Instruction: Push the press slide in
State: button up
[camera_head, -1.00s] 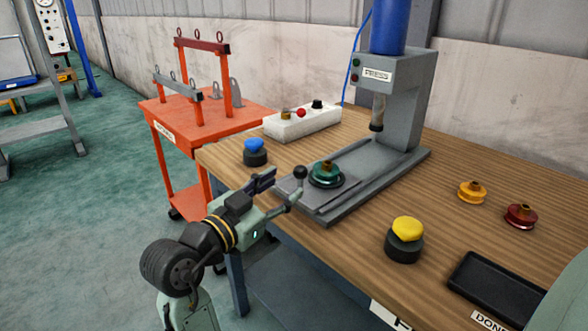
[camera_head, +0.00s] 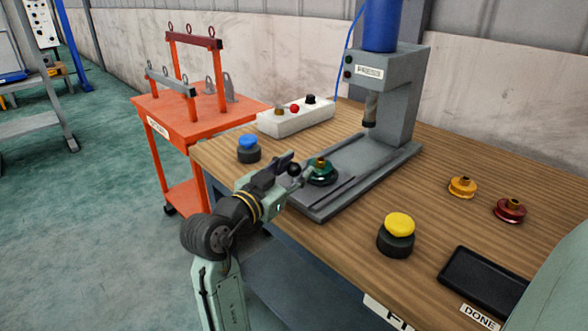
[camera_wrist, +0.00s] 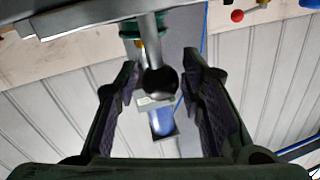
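The press (camera_head: 400,80) stands at the back of the wooden bench, its ram (camera_head: 371,108) above the rear of the grey base. The press slide (camera_head: 325,193) is at the front end of the base, out from under the ram. It carries a green wheel-like part (camera_head: 321,171) with a brass piece in its top. The slide's handle ends in a black ball knob (camera_head: 294,170), which also shows in the wrist view (camera_wrist: 160,82). My gripper (camera_head: 297,165) is at the knob. In the wrist view its open fingers (camera_wrist: 162,95) stand either side of the knob, with gaps showing.
A blue button (camera_head: 248,143) is left of the slide, a yellow button (camera_head: 398,226) to its right. A white control box (camera_head: 295,120) stands behind. Yellow (camera_head: 462,187) and red (camera_head: 509,210) parts and a black tray (camera_head: 484,279) lie to the right. An orange cart (camera_head: 190,110) stands left.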

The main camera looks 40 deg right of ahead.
aim_at(309, 181)
grip_shut()
dwell(0.4)
jog(key=x, duration=0.3)
jog(key=s+x, duration=0.1)
jog(key=shift+w+d, duration=0.15)
jog(key=shift+d, duration=0.4)
jog(key=shift+o, duration=1.7)
grip_release()
jog(key=shift+a, duration=0.1)
jog(key=v, duration=1.2)
